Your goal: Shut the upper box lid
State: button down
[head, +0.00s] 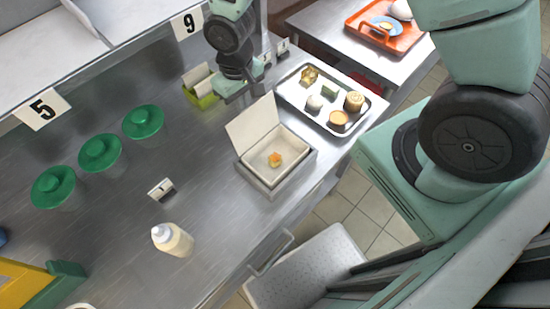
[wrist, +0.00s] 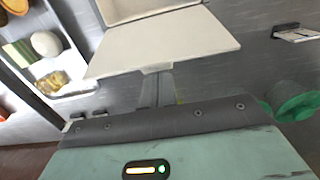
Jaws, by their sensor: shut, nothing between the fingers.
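An open box (head: 268,182) with grey sides and a pale inside sits on the steel counter. A small orange-topped piece of food (head: 275,160) is in it. Its white lid (head: 252,123) stands raised on the box's far left side. The lid (wrist: 165,42) fills the upper middle of the wrist view, with part of the box behind it at the top edge. My gripper (wrist: 158,88) is shut and empty, close to the lid's near edge, on the side away from the food. I cannot tell whether the fingers touch the lid.
A tray (head: 284,94) of small foods stands right of the box. A green container (head: 207,101) is left of my gripper. Several green lidded pots (head: 100,152), a small white card holder (head: 160,188) and a bottle (head: 173,240) stand left. Bare counter lies between.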

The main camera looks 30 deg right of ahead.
jog(key=s, duration=0.1)
jog(key=s+d, duration=0.1)
jog(key=s, duration=0.3)
jog(key=shift+s+d+r+b, duration=0.15)
jog(key=shift+d+r+b, duration=0.05)
jog(key=shift+r+b, duration=0.2)
dwell(0.4)
dwell(0.4)
notch_tip(320, 180, up, 8)
jog(key=p, duration=0.6)
jog(key=shift+p, duration=0.35)
dwell(0.3)
jog(key=s+a+r+n+b, duration=0.2)
jog(key=s+r+b, duration=0.1)
jog(key=s+b, duration=0.2)
jog(key=s+a+r+n+b, duration=0.2)
jog(key=s+b, duration=0.3)
jog(key=s, duration=0.4)
jog(key=shift+s+a+r+n+y, duration=0.15)
jog(key=shift+a+r+n+y, duration=0.25)
jog(key=shift+r, duration=0.4)
